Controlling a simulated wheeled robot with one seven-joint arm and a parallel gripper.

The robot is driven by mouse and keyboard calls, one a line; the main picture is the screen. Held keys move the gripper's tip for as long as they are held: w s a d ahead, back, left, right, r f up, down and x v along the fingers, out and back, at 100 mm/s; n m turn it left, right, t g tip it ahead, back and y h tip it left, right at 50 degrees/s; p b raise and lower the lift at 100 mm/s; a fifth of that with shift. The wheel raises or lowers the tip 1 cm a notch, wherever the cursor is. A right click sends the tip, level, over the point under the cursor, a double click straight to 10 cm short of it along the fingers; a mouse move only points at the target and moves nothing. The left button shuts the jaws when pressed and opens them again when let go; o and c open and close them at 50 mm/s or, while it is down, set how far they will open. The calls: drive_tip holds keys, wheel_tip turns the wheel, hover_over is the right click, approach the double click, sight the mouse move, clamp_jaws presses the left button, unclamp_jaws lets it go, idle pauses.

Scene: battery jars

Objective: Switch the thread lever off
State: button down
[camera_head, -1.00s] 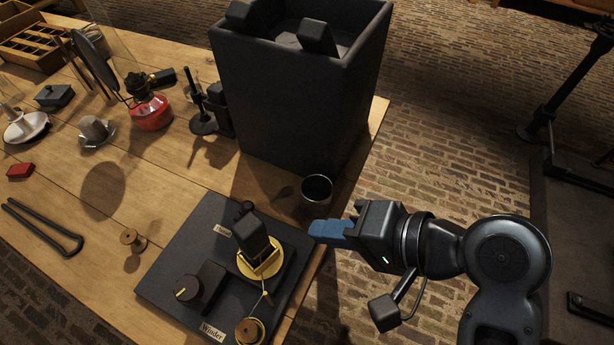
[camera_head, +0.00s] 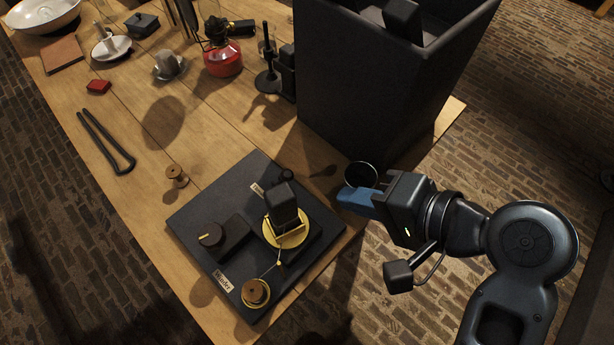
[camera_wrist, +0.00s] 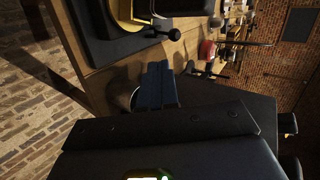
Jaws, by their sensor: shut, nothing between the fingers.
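The black winder board (camera_head: 205,215) lies on the wooden table. It carries a yellow wheel (camera_head: 270,236) with a black block, a dial (camera_head: 211,236) and a thread spool (camera_head: 256,292). A small black ball-ended lever (camera_head: 287,175) stands at the board's far side, by a pale label (camera_head: 257,190) too small to read. I take it for the thread lever; it also shows in the wrist view (camera_wrist: 160,33). My gripper (camera_head: 348,197) has blue fingers, shut and empty, right of the lever and apart from it. The fingers also show in the wrist view (camera_wrist: 157,84).
A metal cup (camera_head: 362,170) stands right behind my fingers, partly hidden. A tall dark bin (camera_head: 375,95) stands behind it. A wooden spool (camera_head: 175,176), black tongs (camera_head: 105,140) and a red burner (camera_head: 222,60) are farther left.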

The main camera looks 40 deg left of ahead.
sight(283, 179)
drive_tip(key=a+r+p+x, duration=0.1)
drive_tip(key=x, duration=0.8)
drive_tip(key=shift+a, duration=0.25)
drive_tip(key=shift+r, duration=0.2)
